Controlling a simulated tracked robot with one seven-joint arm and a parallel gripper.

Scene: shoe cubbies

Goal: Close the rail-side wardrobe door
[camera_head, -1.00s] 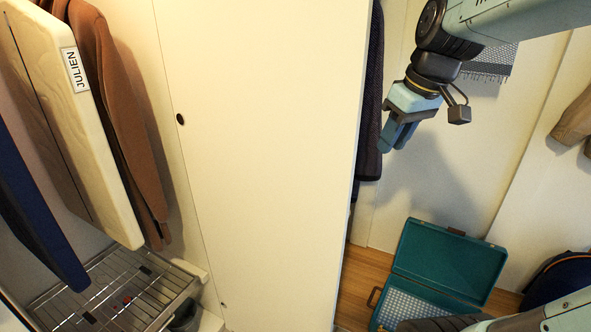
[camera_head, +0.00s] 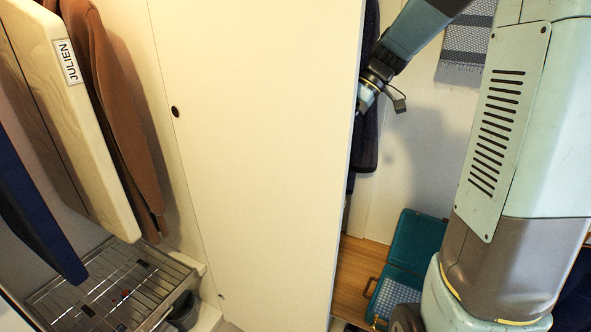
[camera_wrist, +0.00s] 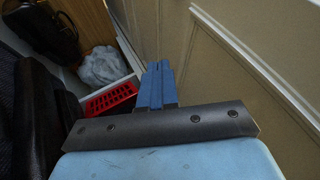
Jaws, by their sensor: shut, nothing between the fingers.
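The wardrobe door is a tall, plain cream panel (camera_head: 265,160) in the middle of the head view. It stands open, with hanging clothes and a rack to its left, and its free edge is at the right. My gripper (camera_head: 362,104) is at that edge, its fingers partly hidden behind the door. I cannot tell whether it touches the door. In the wrist view the blue fingers (camera_wrist: 157,85) are together and empty, with a beige panelled surface (camera_wrist: 245,70) close on their right.
A garment bag labelled JULIEN (camera_head: 75,120), a brown coat (camera_head: 120,120) and a wire rack (camera_head: 110,290) are at left. A dark coat (camera_head: 365,150) hangs behind the door edge. An open teal case (camera_head: 410,250) lies on the wooden floor. A red basket (camera_wrist: 110,97) shows in the wrist view.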

